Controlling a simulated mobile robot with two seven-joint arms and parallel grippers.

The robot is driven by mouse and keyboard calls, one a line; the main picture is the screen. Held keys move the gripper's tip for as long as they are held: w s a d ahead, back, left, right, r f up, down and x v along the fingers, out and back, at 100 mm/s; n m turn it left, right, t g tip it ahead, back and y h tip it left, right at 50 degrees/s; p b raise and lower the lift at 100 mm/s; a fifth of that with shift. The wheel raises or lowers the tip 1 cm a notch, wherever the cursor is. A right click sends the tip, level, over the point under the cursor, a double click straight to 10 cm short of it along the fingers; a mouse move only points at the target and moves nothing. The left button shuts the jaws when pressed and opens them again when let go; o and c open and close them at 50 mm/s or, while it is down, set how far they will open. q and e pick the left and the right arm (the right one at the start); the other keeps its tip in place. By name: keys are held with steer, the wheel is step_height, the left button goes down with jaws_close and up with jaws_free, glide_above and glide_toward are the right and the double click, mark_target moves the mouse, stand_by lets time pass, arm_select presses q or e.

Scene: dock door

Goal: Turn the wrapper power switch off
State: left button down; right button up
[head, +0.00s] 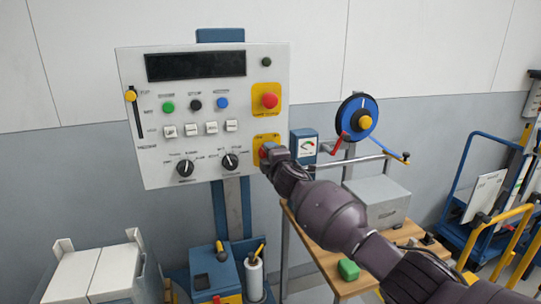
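The wrapper control panel (215,70) is a pale grey box on a blue post. Near its lower right corner is a yellow plate (266,138) with a red switch knob (263,152), which I take to be the power switch. My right gripper (269,156) is right at this knob and covers much of it. Its fingers are too small and hidden to show whether they grip the knob, and the knob's setting cannot be read. My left gripper is not in view.
Above the switch is a red mushroom button (270,101) on a yellow plate. Buttons and two black dials (230,161) sit left of it. A gauge (304,146) and a blue-rimmed wheel (357,117) stand to the right, above a wooden table (325,262) with a green block (348,269).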

stand_by(0.4)
steer(key=o, duration=0.9)
steer(key=shift+s, duration=0.15)
steer(key=p+v, duration=0.1)
steer(key=v, duration=0.9)
steer(key=shift+s+d+p, duration=0.15)
steer(key=shift+s+p, duration=0.1)
steer(key=shift+p, duration=0.15)
